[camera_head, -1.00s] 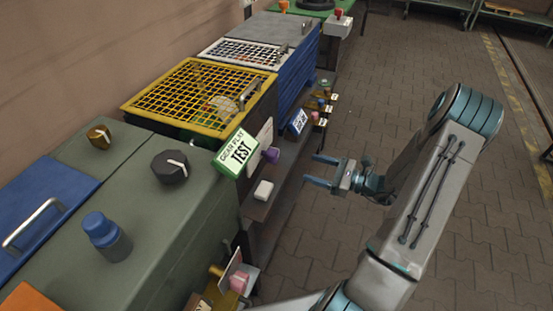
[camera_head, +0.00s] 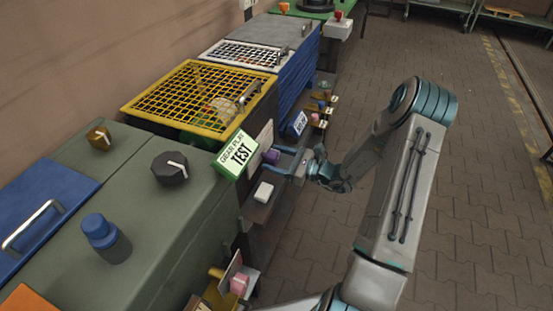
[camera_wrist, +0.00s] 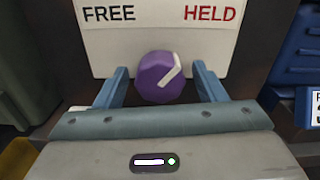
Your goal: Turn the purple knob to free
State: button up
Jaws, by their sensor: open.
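The purple knob (camera_wrist: 160,78) sits on a white plate (camera_wrist: 115,45) marked FREE on the left in black and HELD on the right in red. Its white pointer line slants up and right, toward HELD. My gripper (camera_wrist: 160,85) is open, with one blue finger on each side of the knob and a gap visible at both sides. Whether any finger touches the knob cannot be told.
A white block (camera_head: 263,192) is just below the knob. A blue box (camera_wrist: 298,50) is at the right in the wrist view. Open paved floor lies right of the arm.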

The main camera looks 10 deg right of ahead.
jog(key=c, duration=1)
jog(key=shift+f+n+b, duration=0.1)
jog(key=shift+n+b, duration=0.2)
jog(key=n+b, duration=0.3)
jog(key=shift+f+n, duration=0.1)
jog(key=shift+n, duration=0.3)
jog(key=n+b, duration=0.4)
jog(key=b, duration=0.1)
jog(key=shift+f+n, duration=0.1)
jog(key=shift+n, duration=0.2)
jog(key=n+b, duration=0.5)
jog(key=b, duration=0.1)
jog(key=n+b, duration=0.2)
jog(key=shift+r+b, duration=0.2)
jog(key=shift+b, duration=0.2)
jog(key=shift+r, duration=0.1)
